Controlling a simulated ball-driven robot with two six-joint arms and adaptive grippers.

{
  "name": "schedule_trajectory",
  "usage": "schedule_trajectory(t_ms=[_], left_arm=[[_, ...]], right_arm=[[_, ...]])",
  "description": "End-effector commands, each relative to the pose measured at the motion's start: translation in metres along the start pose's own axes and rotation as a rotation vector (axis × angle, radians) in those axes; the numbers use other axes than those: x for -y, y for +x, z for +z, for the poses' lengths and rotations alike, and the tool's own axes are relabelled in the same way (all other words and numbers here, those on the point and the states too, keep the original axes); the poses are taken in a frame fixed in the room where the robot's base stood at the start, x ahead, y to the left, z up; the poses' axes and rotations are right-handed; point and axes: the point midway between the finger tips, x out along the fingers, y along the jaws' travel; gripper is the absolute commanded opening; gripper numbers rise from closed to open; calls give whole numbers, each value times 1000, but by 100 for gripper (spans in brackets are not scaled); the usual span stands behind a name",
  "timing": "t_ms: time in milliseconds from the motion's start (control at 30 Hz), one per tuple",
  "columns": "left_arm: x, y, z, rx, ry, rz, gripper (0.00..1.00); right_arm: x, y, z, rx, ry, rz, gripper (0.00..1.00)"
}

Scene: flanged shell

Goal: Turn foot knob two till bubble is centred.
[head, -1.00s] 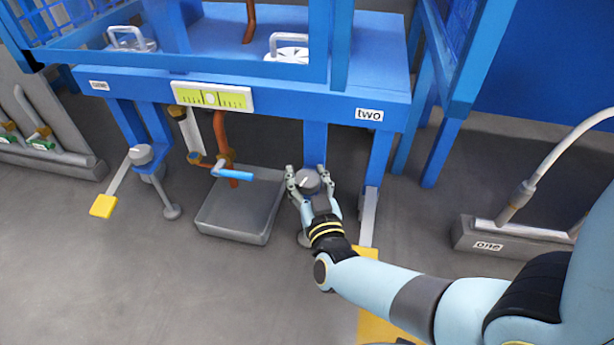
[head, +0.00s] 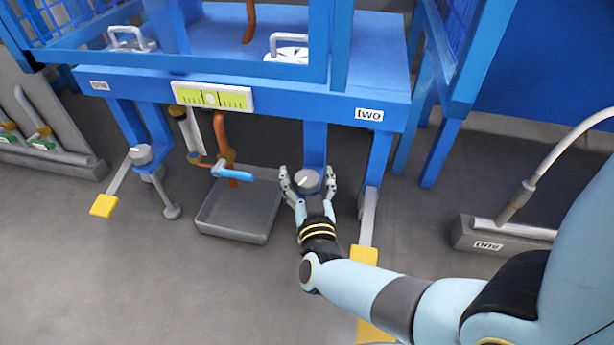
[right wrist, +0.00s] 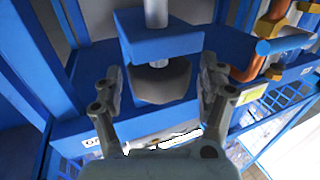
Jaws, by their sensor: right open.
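Foot knob two (head: 307,180) is a grey round knob with a white mark, under the blue beam near the label "two" (head: 369,115). My right gripper (head: 308,178) is open, with one finger on each side of the knob; I cannot tell whether they touch it. In the right wrist view the knob (right wrist: 161,82) sits between the two spread fingers (right wrist: 165,92), below a blue block. The yellow-green level (head: 211,96) is on the beam's front, with a pale bubble near its middle. My left gripper is not in view.
Another foot knob (head: 141,154) stands at the left. A grey tray (head: 240,222) lies on the floor beneath a blue-handled valve (head: 232,173). A grey block labelled "one" (head: 488,245) is at right.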

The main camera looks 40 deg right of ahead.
Motion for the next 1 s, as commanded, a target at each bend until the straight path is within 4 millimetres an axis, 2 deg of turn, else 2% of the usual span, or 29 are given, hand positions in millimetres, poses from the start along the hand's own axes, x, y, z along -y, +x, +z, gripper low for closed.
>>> schedule_trajectory(t_ms=[133, 267, 600, 733, 1000], left_arm=[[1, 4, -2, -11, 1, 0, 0], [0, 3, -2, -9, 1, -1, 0], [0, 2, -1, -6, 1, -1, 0], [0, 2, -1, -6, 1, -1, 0], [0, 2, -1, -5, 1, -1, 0]], right_arm=[[0, 0, -3, 0, 0, 0, 75], [0, 0, -15, -1, 1, 1, 75], [0, 0, -73, -1, 3, 1, 75], [0, 0, -90, -1, 2, 1, 75], [0, 0, -100, 1, -1, 0, 75]])
